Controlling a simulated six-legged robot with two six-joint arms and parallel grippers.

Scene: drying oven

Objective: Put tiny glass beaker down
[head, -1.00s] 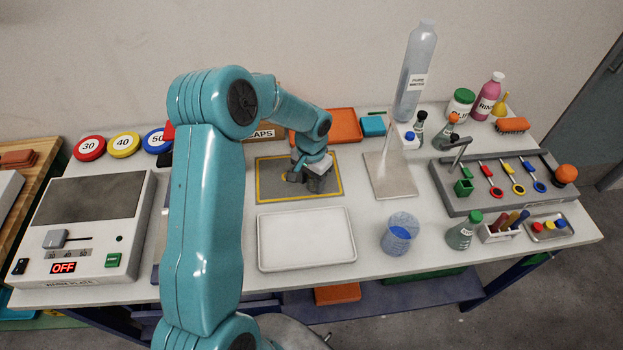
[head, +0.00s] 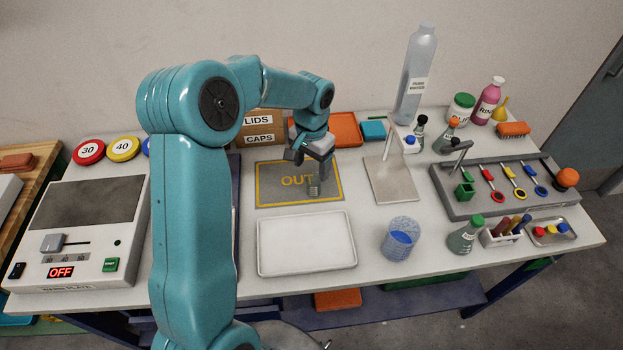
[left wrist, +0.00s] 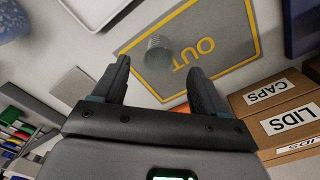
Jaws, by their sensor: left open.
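The tiny glass beaker (head: 314,189) stands on the grey mat (head: 268,196) with the yellow border and the word OUT. It also shows in the left wrist view (left wrist: 159,50), near the mat's border and beyond my fingertips. My left gripper (head: 311,165) is open and empty, raised a little above and behind the beaker. In the left wrist view its two fingers (left wrist: 157,85) stand wide apart, with the beaker clear of both. My right gripper is not in view.
A white tray (head: 306,266) lies in front of the mat. Boxes marked LIDS and CAPS (head: 259,130) and an orange tray (head: 345,127) are behind.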

